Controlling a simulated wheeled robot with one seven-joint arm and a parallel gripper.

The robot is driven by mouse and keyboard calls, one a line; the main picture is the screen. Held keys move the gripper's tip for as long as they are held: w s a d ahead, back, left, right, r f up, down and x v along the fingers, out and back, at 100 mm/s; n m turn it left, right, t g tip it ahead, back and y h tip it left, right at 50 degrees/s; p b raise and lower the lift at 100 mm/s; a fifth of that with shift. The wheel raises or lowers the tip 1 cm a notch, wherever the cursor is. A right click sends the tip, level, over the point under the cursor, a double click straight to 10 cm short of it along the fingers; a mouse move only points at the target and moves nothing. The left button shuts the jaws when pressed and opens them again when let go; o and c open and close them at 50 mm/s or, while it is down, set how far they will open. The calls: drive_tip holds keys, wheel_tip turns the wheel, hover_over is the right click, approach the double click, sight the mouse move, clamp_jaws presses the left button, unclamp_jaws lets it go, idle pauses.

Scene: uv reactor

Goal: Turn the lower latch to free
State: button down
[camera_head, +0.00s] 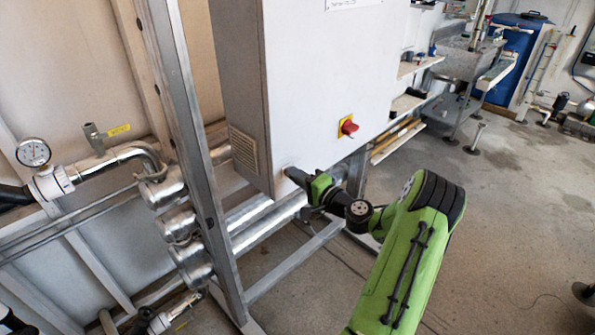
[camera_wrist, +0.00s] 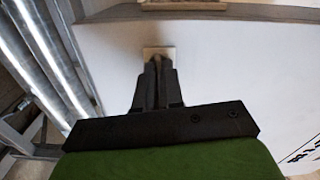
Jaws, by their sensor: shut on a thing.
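The lower latch (camera_wrist: 158,52) is a small pale square plate on the cabinet's white front, seen just beyond my fingertips in the wrist view. In the head view the latch (camera_head: 287,169) sits near the bottom left corner of the cabinet door (camera_head: 320,80). My gripper (camera_head: 293,176) reaches it from the lower right, and its fingertips (camera_wrist: 158,64) are closed together over the middle of the plate. My gripper is shut on the latch. The part between the fingers is hidden, so its turn angle cannot be seen.
A red and yellow rotary switch (camera_head: 348,127) is on the cabinet front, right of my gripper. Shiny metal tubes (camera_head: 265,224) run below the cabinet. A metal frame post (camera_head: 190,140) stands to the left. The floor (camera_head: 510,210) at the right is mostly open.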

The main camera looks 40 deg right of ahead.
drive_tip(key=shift+m+p, duration=0.5)
drive_tip(key=shift+m, duration=0.3)
drive_tip(key=c, duration=1.3)
unclamp_jaws()
drive_tip(key=shift+o, duration=0.2)
drive_tip(key=s, duration=1.5)
drive_tip(key=shift+s+d, duration=0.2)
drive_tip(key=shift+s, duration=0.2)
